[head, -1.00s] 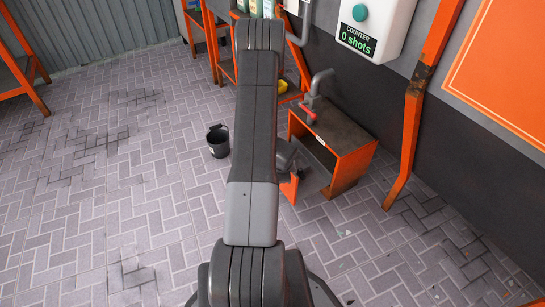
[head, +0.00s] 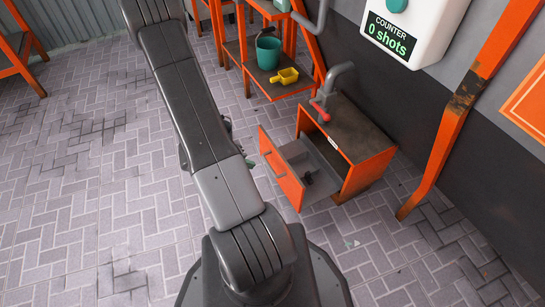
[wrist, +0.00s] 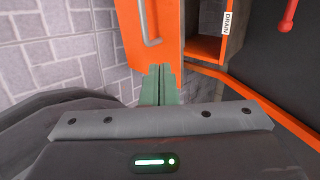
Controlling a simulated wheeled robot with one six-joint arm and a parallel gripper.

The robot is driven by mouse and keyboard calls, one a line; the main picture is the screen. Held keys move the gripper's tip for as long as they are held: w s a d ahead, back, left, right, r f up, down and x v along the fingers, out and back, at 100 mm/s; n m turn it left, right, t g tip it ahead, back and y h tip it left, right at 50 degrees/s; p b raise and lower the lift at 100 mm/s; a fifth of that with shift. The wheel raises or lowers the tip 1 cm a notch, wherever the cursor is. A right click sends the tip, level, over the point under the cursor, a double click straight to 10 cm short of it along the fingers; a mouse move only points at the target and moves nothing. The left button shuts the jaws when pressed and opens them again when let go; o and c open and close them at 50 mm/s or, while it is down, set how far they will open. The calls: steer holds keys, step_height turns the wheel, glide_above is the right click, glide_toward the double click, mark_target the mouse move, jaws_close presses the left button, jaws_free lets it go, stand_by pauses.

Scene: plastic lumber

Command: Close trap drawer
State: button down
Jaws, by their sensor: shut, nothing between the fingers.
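The trap drawer (head: 281,170) stands open from the orange cabinet (head: 362,177) with a dark top, its orange front standing well out from the body. A small dark object (head: 308,179) lies inside it. In the wrist view an orange panel with a grey handle (wrist: 151,28) is just beyond my gripper (wrist: 160,70), whose green fingers are shut together and empty. The fingertips look close to the panel's lower edge; contact cannot be told. In the head view my arm hides most of the gripper, left of the drawer.
A red-handled tap (head: 320,108) stands on the cabinet. Behind it is an orange shelf with a teal bucket (head: 268,52) and a yellow scoop (head: 285,76). An orange post (head: 445,130) and a wall counter (head: 400,30) are at right. The paved floor at left is clear.

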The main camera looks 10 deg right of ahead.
mark_target(284, 164)
steer(key=b+x, duration=0.1)
steer(key=x, duration=0.3)
steer(key=r+b+x, duration=0.1)
steer(key=b+x, duration=0.1)
steer(key=x, duration=0.2)
steer(key=d+b+x, duration=0.1)
steer(key=x, duration=0.3)
steer(key=shift+w+d+r, duration=0.1)
steer(key=shift+w+r, duration=0.05)
steer(key=shift+w+d+r+b, duration=0.1)
steer(key=shift+w+d+b, duration=0.15)
steer(key=shift+d, duration=0.35)
steer(key=w+d, duration=0.3)
steer(key=d, duration=0.6)
steer(key=w+d+p, duration=0.1)
steer(key=w+d, duration=0.2)
steer(key=d, duration=0.6)
steer(key=shift+w+d, duration=0.25)
steer(key=shift+w, duration=0.15)
steer(key=shift+r, duration=0.1)
